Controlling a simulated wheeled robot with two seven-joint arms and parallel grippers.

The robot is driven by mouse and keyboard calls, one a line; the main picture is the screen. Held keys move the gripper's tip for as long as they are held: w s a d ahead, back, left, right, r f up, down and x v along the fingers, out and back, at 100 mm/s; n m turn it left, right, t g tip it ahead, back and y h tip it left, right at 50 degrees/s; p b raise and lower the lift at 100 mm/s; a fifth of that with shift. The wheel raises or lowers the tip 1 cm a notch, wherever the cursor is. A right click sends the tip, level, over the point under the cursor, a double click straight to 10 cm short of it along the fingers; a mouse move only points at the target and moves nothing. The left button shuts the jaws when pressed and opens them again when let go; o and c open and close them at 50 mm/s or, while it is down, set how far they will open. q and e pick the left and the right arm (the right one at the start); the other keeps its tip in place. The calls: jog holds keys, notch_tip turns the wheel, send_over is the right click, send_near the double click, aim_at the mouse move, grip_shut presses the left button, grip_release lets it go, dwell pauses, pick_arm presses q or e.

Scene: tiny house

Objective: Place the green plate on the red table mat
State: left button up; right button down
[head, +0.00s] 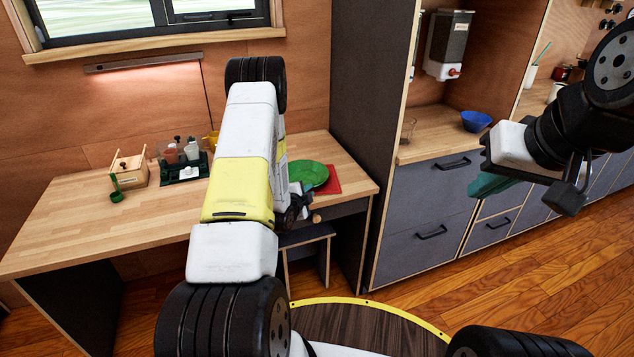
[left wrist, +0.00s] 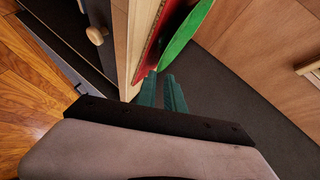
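The green plate (head: 307,174) is over the red table mat (head: 333,181), near the right end of the wooden desk. In the left wrist view the plate (left wrist: 184,34) is seen nearly edge-on, close above the mat (left wrist: 154,42). I cannot tell whether it rests fully flat. My left gripper (head: 298,200) is at the plate's near edge, partly hidden by my arm in the head view. In the left wrist view its green fingers (left wrist: 161,75) are close together with the plate's rim between the tips. My right gripper (head: 490,186) is empty, far right, away from the desk.
The desk (head: 150,215) holds a wooden box (head: 128,170), a small green cup (head: 116,196) and a dark tray of bottles (head: 183,168). A tall dark panel (head: 368,100) stands right of the desk. A stool (head: 308,240) is below the desk's front edge.

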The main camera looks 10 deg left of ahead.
pick_arm(q)
jog(key=s+d+r+n+g, duration=0.15)
jog(key=s+r+n, duration=0.25)
jog(key=r, duration=0.8)
jog(key=s+d+r+n+g, duration=0.1)
jog(key=s+r+n+g, duration=0.2)
jog(key=r, duration=0.8)
jog(key=s+d+r+n+g, duration=0.1)
jog(key=s+d+r+n, duration=0.1)
jog(key=s, duration=0.7)
jog(key=s+d+r+n+g, duration=0.1)
jog(key=s+r, duration=0.4)
jog(key=s, duration=0.5)
jog(key=s+d+r+n+g+h, duration=0.1)
jog(key=s+d+r+n, duration=0.2)
jog(key=s, duration=0.7)
jog(key=shift+d+r+n, duration=0.25)
jog(key=shift+r+n, duration=0.35)
jog(key=shift+r, duration=0.1)
